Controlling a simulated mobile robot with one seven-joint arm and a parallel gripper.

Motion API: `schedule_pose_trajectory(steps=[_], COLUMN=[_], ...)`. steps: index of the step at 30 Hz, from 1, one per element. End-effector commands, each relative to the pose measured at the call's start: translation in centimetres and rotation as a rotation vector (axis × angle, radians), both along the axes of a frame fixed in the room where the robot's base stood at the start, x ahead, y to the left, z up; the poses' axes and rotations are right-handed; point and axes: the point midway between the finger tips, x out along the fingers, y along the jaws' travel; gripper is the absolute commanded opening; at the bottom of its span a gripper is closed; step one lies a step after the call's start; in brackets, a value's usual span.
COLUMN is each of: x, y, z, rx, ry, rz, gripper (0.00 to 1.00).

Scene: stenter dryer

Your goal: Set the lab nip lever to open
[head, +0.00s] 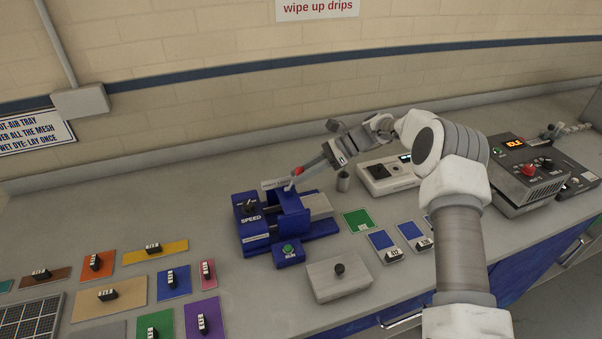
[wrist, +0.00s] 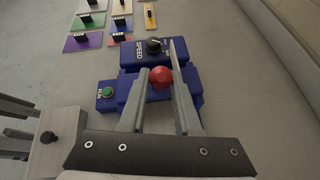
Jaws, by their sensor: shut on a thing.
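The lab nip (head: 262,228) is a blue machine on the bench, with a black SPEED dial (head: 249,206) and a green button (head: 287,249). Its lever has a red ball knob (head: 298,171), which shows larger in the wrist view (wrist: 160,77). My gripper (wrist: 161,80) is shut on the red knob, with one finger on each side of it. In the head view my gripper (head: 302,176) reaches down to the nip from the right. The lever's shaft is mostly hidden, and I cannot tell its setting.
A grey box with a black knob (head: 338,279) stands in front of the nip. Several coloured cards with labelled blocks lie at the left. A control unit (head: 520,170) stands far right.

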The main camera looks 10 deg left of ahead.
Motion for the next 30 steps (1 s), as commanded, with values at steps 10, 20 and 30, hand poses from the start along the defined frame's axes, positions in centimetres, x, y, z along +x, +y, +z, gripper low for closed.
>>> schedule_pose_trajectory(steps=[10, 20, 30], x=[0.0, 0.0, 1.6], y=[0.0, -0.1, -4.1], z=[0.0, 0.0, 2.2], rx=[0.000, -0.001, -0.002], ry=[0.000, 0.000, -0.005], rz=[-0.002, -0.001, -0.004], gripper=[0.53, 0.61, 0.61])
